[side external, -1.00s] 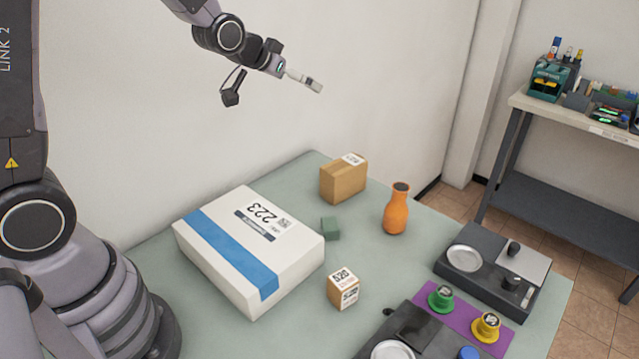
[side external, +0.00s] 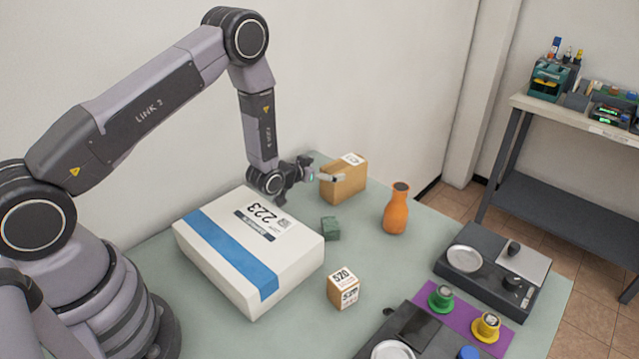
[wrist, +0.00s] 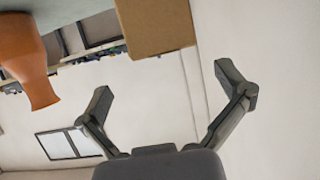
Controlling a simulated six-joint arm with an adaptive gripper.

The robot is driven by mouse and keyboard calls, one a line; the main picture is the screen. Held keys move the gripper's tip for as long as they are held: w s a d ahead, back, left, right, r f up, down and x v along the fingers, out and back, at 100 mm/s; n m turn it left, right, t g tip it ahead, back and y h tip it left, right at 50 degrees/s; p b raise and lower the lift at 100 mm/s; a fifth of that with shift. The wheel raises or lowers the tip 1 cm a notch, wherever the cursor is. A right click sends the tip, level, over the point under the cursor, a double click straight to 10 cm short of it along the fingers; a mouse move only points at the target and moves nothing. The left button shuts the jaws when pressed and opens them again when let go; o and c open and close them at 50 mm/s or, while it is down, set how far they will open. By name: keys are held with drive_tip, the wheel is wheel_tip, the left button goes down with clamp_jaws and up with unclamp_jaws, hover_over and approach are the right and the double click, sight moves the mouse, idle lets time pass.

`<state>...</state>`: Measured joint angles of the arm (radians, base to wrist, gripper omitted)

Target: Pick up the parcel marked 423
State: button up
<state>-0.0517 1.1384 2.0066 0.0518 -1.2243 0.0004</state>
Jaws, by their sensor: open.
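A brown cardboard parcel (side external: 343,182) stands at the back of the table with a white label on top, too small to read for certain. In the wrist view, the brown parcel (wrist: 155,25) is at the top, beyond my fingers. My gripper (side external: 326,171) is open beside the parcel's left face, low over the table; whether it touches cannot be told. In the wrist view my gripper (wrist: 167,92) has its fingers spread with nothing between them. A small box marked 520 (side external: 343,289) stands nearer the front. No label reading 423 is legible.
Dark scale-like devices (side external: 490,272) are at right. A wall is behind.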

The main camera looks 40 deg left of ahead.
sight(344, 164)
drive_tip(key=shift+w+f, duration=0.15)
drive_tip(key=shift+w, duration=0.4)
drive_tip(key=shift+x, duration=3.2)
drive_tip(key=c, duration=1.2)
drive_tip(key=shift+c, duration=0.7)
